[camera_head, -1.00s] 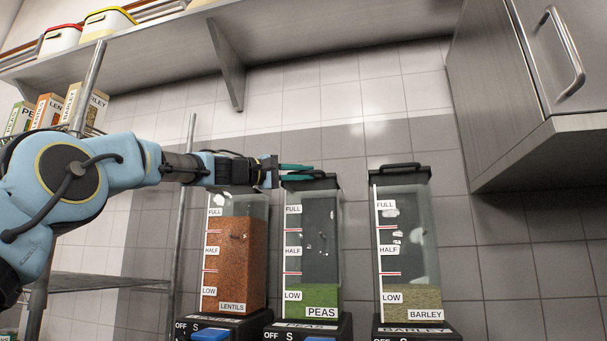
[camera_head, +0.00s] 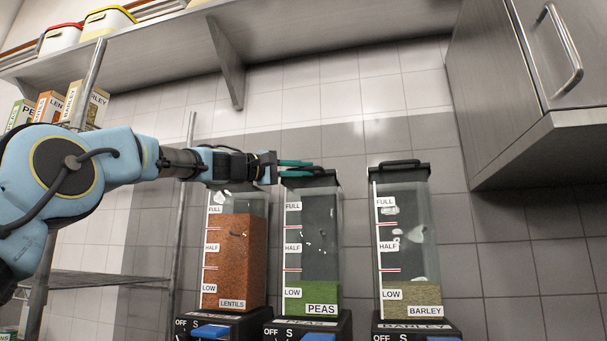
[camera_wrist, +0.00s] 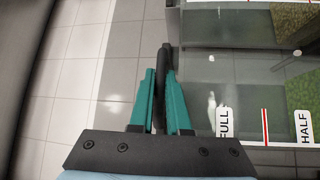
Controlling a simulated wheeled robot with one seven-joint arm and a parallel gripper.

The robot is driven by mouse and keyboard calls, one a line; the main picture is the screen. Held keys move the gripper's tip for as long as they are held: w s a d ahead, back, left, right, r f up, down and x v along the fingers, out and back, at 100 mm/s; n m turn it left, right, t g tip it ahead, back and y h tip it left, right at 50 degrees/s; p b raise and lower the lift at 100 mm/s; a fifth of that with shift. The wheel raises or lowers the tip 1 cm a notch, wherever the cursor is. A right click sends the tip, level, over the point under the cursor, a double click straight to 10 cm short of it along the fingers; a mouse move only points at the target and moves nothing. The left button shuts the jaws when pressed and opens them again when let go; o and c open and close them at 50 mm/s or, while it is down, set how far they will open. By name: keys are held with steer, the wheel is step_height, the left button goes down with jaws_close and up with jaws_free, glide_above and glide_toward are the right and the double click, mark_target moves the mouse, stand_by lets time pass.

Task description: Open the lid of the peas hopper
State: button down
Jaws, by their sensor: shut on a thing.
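The peas hopper (camera_head: 318,240) is a clear upright bin labelled PEAS, with green peas up to about the LOW mark. Its dark lid (camera_head: 322,181) sits on top and looks closed. My gripper (camera_head: 297,168) reaches in from the left at lid height. In the wrist view my gripper (camera_wrist: 160,100) has its teal fingers shut on the dark lid handle (camera_wrist: 164,65), which stands between them. The hopper's clear wall (camera_wrist: 225,80) with the FULL and HALF labels lies to the right there.
The lentils hopper (camera_head: 236,255) stands close on the left, under my arm. The barley hopper (camera_head: 408,250) stands on the right with a gap between. A metal shelf (camera_head: 300,45) runs above, and a steel cabinet (camera_head: 540,90) hangs at the upper right.

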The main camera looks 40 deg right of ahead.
steer(key=s+a+b, duration=0.5)
steer(key=a+b, duration=0.4)
steer(key=shift+s+a, duration=0.2)
steer(key=shift+s, duration=0.2)
steer(key=c, duration=0.9)
jaws_free()
